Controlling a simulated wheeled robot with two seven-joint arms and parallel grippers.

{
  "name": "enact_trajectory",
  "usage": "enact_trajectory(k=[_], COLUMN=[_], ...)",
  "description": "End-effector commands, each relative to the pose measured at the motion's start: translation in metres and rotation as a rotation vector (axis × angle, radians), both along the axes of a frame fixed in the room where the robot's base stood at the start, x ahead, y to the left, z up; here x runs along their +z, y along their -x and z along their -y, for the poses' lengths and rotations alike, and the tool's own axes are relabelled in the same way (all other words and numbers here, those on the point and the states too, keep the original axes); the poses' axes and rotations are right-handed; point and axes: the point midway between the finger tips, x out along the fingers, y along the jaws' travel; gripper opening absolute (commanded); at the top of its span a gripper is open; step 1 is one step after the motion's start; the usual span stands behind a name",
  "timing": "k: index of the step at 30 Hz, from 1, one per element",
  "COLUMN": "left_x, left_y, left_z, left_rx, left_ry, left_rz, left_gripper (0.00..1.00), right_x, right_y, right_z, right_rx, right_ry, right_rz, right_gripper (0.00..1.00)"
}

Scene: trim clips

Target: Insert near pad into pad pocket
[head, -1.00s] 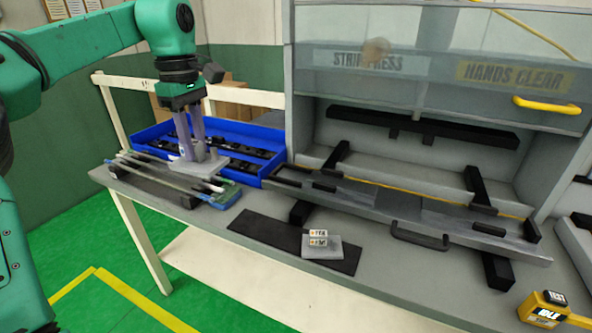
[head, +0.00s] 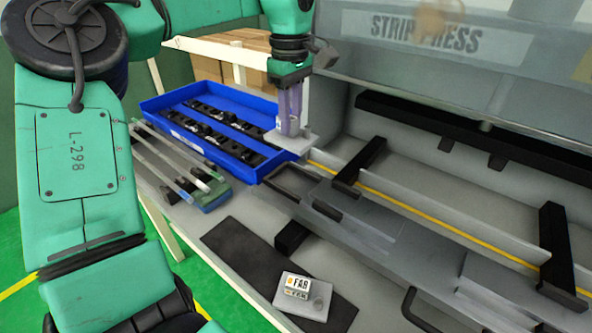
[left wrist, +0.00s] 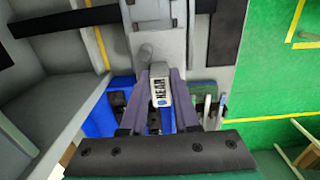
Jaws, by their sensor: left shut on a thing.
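My left gripper (head: 290,130) is shut on the near pad, a grey plate (head: 287,142) with a small block on top. In the left wrist view the block's white label (left wrist: 158,92) reads NEAR between the fingers. The pad is held above the right end of the blue tray, beside the press's left end. A dark-rimmed rectangular recess (head: 293,182) lies below it in the press's front ledge; I cannot tell whether this is the pad pocket. My right gripper is not in view.
The blue tray (head: 158,106) holds several black clips. Several pale strips (head: 165,165) lie on a rack at its front left. The strip press (head: 450,50) fills the right, with black brackets (head: 556,250) and a dark handle (head: 415,308). Its transparent cover is raised.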

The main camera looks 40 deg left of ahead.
Motion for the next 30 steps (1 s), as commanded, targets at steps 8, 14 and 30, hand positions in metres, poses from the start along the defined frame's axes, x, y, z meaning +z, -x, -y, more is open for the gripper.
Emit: enact_trajectory(k=[8, 14, 30], left_x=[-0.077, -0.113, -0.128], left_y=[0.0, 0.0, -0.001], left_z=[0.0, 0.0, 0.0], left_rx=[0.0, 0.0, 0.0], left_ry=[0.0, 0.0, -0.001], left_rz=[-0.002, -0.004, 0.001], left_gripper=[0.0, 0.0, 0.59], right_x=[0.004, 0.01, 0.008], right_y=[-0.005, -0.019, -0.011], right_z=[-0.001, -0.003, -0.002], right_rx=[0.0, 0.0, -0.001], right_ry=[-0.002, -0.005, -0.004], right_rz=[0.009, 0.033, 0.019], right_gripper=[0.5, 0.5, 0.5])
